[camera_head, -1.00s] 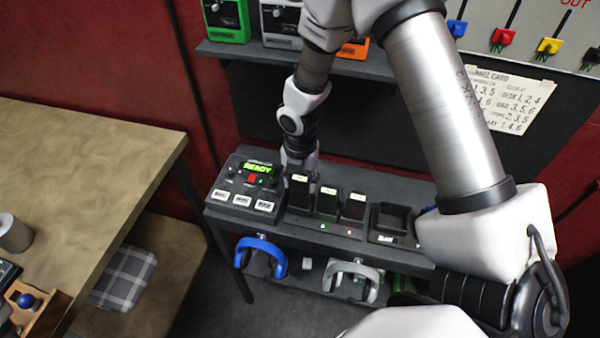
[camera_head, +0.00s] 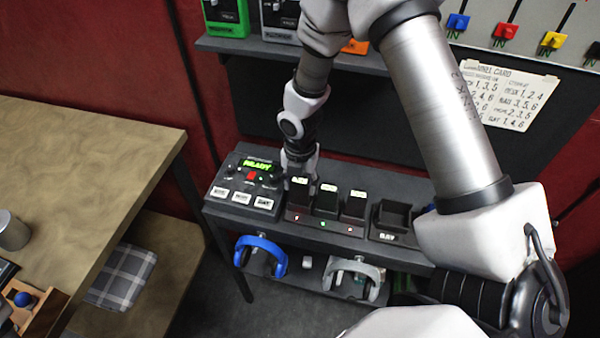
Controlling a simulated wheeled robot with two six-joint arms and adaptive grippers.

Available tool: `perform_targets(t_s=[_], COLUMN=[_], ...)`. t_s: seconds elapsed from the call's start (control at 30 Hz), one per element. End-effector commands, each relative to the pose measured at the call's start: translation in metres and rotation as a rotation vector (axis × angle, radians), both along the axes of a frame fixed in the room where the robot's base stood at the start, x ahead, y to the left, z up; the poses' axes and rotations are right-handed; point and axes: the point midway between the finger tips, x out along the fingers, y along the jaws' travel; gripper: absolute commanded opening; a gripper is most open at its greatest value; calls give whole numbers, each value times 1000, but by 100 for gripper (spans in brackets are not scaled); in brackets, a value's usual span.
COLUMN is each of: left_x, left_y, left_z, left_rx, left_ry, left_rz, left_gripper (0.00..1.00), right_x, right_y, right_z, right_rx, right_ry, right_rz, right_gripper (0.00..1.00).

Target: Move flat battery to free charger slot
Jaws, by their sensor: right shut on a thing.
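The left battery (camera_head: 298,194) is in the left slot, beside the middle battery (camera_head: 326,202) and the right battery (camera_head: 353,207). Small lights show on the charger's front: reddish at the left and right, greenish in the middle. My right gripper (camera_head: 299,172) points down at the left battery from behind and is shut on it; its fingertips are partly hidden. My left gripper is not in view.
An open black tray marked BAY (camera_head: 393,216) looks empty, right of the charger. A console reading READY (camera_head: 247,185) stands close on the left. Blue headphones (camera_head: 261,253) and grey headphones (camera_head: 353,275) hang below. A wooden table (camera_head: 80,180) is at left.

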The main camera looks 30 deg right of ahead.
Motion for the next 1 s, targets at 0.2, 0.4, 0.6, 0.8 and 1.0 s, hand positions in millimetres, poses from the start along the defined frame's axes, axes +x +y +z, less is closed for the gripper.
perform_targets(t_s=[0.2,0.4,0.6,0.8,1.0], left_x=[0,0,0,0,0], left_y=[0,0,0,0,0], left_z=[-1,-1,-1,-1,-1], left_rx=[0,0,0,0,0], left_ry=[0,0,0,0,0], left_rz=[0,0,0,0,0], left_gripper=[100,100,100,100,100], right_x=[0,0,0,2,1], right_y=[0,0,0,0,0], right_z=[-1,-1,-1,22,74], right_rx=[0,0,0,0,0], right_ry=[0,0,0,-6,-6], right_rz=[0,0,0,-1,0], right_gripper=[11,78,78,78,78])
